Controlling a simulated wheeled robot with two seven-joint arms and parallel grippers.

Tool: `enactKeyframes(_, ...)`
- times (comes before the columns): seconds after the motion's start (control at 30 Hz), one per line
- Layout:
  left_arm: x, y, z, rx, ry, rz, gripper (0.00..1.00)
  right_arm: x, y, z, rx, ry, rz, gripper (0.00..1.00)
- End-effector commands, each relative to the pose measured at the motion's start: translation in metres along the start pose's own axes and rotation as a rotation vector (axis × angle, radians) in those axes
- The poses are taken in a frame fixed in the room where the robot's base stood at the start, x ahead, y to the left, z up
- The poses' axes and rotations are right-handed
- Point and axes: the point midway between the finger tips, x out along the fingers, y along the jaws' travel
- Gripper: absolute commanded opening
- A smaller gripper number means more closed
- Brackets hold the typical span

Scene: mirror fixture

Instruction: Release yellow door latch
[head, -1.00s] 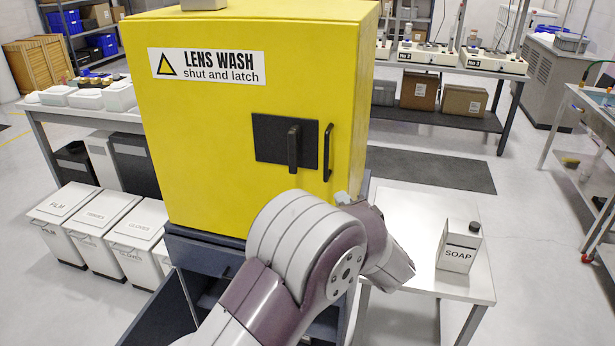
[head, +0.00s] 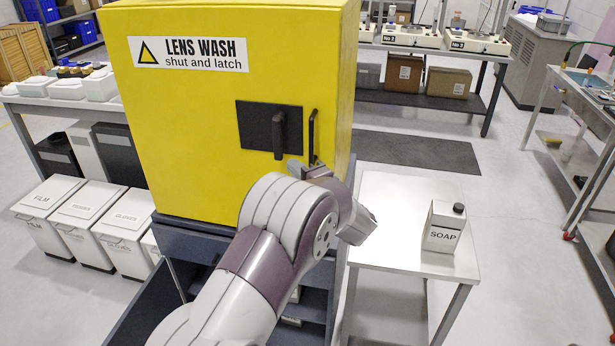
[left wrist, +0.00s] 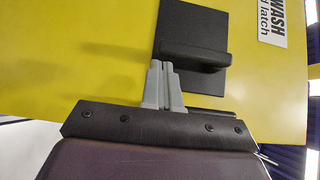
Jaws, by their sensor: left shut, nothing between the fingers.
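The yellow door (head: 200,110) reads "LENS WASH shut and latch" and looks closed. Its latch is a black handle (head: 279,135) on a black square plate (head: 255,122); the handle hangs upright. The plate (left wrist: 190,22) and handle (left wrist: 195,52) also show in the left wrist view. My left gripper (head: 294,166) is just below and right of the latch handle's lower end. In the left wrist view its grey fingers (left wrist: 160,68) are together and empty, close to the handle's end; I cannot tell whether they touch. My right gripper is not in view.
A fixed black pull handle (head: 313,137) stands on the door right of the latch, close to my left gripper. A white table with a soap container (head: 443,228) is to the right. White lidded bins (head: 95,225) stand at the left.

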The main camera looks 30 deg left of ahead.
Motion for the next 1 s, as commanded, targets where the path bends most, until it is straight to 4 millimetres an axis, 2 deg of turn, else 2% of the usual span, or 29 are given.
enactKeyframes(0.1, 0.013, -0.001, 0.000, 0.000, 0.000, 0.000, 0.00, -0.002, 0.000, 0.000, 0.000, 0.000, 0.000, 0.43)
enactKeyframes(0.23, 0.019, 0.000, 0.000, 0.000, 0.001, 0.000, 0.00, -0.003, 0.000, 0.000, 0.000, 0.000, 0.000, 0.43)
enactKeyframes(1.0, 0.025, 0.002, 0.004, 0.050, 0.001, -0.049, 0.00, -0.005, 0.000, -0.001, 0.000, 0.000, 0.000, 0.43)
